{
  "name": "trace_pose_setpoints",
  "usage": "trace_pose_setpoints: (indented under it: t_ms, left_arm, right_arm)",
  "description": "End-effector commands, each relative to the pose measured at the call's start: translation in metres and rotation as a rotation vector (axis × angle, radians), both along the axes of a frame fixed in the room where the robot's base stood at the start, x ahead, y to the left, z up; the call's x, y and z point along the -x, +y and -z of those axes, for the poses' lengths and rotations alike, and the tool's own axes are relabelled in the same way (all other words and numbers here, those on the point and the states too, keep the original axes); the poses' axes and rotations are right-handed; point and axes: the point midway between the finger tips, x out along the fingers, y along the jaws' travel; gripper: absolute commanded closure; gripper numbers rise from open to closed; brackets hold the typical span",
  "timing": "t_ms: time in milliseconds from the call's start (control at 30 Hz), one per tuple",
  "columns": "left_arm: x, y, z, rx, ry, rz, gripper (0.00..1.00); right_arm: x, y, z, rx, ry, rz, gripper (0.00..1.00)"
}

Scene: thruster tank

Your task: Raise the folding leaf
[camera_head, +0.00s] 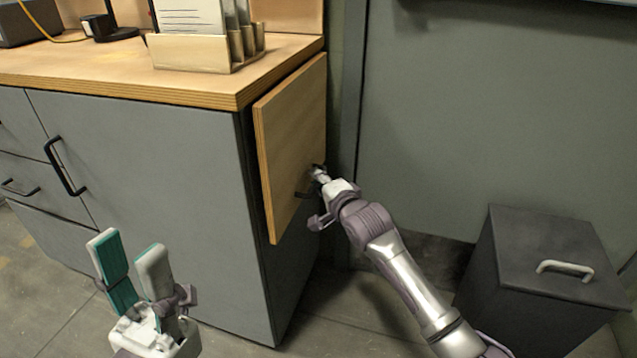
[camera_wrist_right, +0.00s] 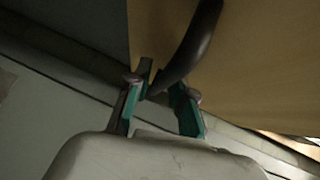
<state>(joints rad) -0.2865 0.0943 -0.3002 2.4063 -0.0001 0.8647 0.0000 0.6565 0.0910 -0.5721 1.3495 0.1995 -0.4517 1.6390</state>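The folding leaf (camera_head: 290,130) is a light wooden panel hanging down at the right end of the counter. Its lower part bears a dark handle (camera_head: 302,194), which shows as a curved black bar in the right wrist view (camera_wrist_right: 193,40). My right gripper (camera_head: 318,172) is at the leaf's outer face by the handle. In the right wrist view its two fingers (camera_wrist_right: 163,88) stand on either side of the bar's near end; whether both press on it cannot be told. My left gripper (camera_head: 130,250) is open and empty, in front of the cabinet.
The wooden counter (camera_head: 120,75) on a grey cabinet (camera_head: 160,190) bears a paper holder (camera_head: 190,53) near its right end. A dark lidded box (camera_head: 545,265) stands on the floor at right. A grey wall panel (camera_head: 490,120) is behind.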

Motion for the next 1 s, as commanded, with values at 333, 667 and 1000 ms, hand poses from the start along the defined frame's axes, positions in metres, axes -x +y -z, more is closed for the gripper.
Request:
trace_pose_setpoints:
  t_ms: [333, 667, 1000]
  left_arm:
    - [0.000, 0.000, 0.000, 0.000, 0.000, 0.000, 0.60]
    - [0.000, 0.000, -0.001, 0.000, 0.001, 0.001, 0.60]
    - [-0.028, -0.006, -0.006, -0.048, 0.163, -0.012, 0.60]
  right_arm:
    - [0.000, 0.000, 0.000, 0.000, 0.000, 0.000, 1.00]
    - [0.001, 0.000, 0.000, 0.001, 0.000, 0.000, 1.00]
    - [0.002, -0.007, -0.005, 0.027, 0.011, 0.001, 1.00]
